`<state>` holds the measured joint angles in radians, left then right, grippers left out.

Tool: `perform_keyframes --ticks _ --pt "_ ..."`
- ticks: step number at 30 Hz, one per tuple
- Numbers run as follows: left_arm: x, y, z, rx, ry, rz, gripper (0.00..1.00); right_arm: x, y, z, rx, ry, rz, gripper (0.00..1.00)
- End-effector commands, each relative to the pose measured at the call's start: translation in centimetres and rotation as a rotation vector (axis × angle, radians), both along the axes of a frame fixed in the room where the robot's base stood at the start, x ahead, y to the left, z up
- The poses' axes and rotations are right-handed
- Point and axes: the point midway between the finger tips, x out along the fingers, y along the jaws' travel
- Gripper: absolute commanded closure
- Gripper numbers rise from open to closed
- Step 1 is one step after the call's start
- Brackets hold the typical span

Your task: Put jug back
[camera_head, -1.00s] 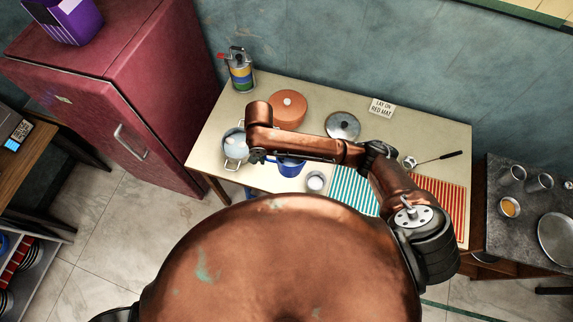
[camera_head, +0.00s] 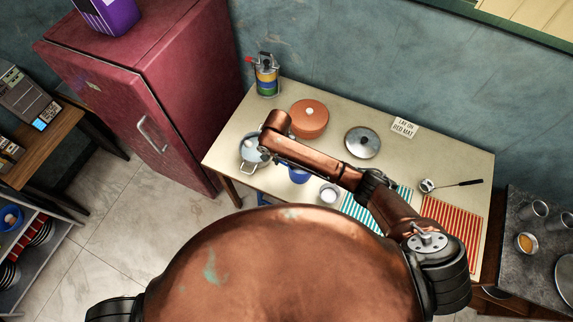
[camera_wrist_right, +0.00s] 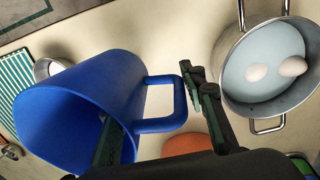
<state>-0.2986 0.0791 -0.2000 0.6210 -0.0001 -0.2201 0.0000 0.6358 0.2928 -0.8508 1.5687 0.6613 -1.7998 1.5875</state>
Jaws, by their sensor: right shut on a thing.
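The blue jug (camera_head: 298,173) is partly hidden under my right arm in the head view, between the pot with eggs and a small white cup. It fills the left of the right wrist view (camera_wrist_right: 85,105), its open mouth facing lower left and its handle to the right. My right gripper (camera_wrist_right: 152,102) is shut on the jug, with one finger seen through its mouth and the other beside the handle. In the head view my right gripper (camera_head: 268,152) is mostly hidden by the arm. I cannot tell whether the jug touches the table. My left gripper is out of view.
The pot with eggs (camera_head: 250,157) is close left of the jug. The small cup (camera_head: 329,193) is right of it. An orange pot (camera_head: 310,118), a lid (camera_head: 363,142) and a sign (camera_head: 404,127) stand behind. Teal-striped (camera_head: 365,207) and red-striped (camera_head: 455,220) mats lie right.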

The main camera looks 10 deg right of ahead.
Motion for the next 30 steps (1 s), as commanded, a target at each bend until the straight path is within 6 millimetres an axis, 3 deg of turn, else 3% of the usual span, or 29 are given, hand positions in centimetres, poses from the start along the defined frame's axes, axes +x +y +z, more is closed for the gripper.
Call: perform_keyframes --ticks 10,15,23,24,30 --pt "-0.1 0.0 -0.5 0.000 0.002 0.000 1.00 2.1 -1.4 -2.9 -0.001 -0.002 -0.002 1.00" --pt "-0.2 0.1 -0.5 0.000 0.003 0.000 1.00 1.9 -1.3 -5.2 -0.002 -0.001 0.001 1.00" --pt "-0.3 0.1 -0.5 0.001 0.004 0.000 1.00 1.9 -1.3 -5.7 0.001 -0.002 0.001 1.00" --pt "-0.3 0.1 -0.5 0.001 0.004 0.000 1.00 1.8 -1.3 -5.7 0.002 -0.001 0.001 0.60" --pt "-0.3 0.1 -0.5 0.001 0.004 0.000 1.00 1.8 -1.3 -5.7 0.002 -0.001 0.001 0.46"
